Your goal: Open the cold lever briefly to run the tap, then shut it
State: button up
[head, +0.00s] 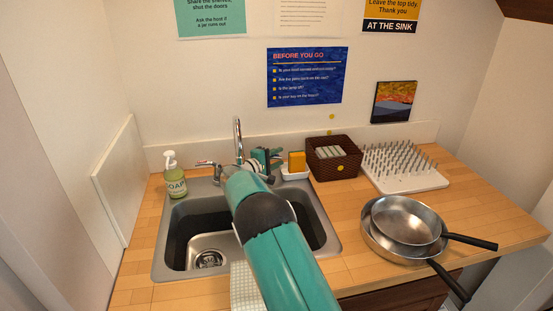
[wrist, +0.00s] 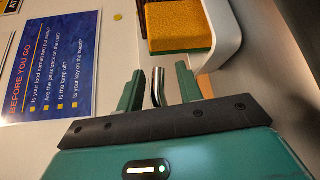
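The chrome tap (head: 238,138) stands at the back of the sink. A lever with a red mark (head: 205,164) is on its left side. The cold lever is mostly hidden behind my arm and gripper in the head view. My gripper (head: 265,158) is at the right side of the tap. In the wrist view my gripper's two green fingers (wrist: 160,86) are apart. A short curved chrome piece (wrist: 157,88) shows between them with gaps on both sides; I cannot tell for certain whether it is the cold lever. No water is visible.
A soap bottle (head: 175,178) stands left of the sink (head: 160,240). A yellow sponge (head: 297,161) in a white holder, a brown basket (head: 334,172) and a drying rack (head: 415,183) are to the right. Pans (head: 405,225) sit on the right counter. A cloth (head: 243,285) hangs at the front.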

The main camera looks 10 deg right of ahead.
jog(key=shift+c, duration=0.3)
grip_shut()
jog(key=shift+w+n+t+y, duration=0.55)
jog(key=shift+n+t+y, duration=0.45)
jog(key=shift+n+t, duration=0.1)
jog(key=shift+o, duration=0.3)
grip_release()
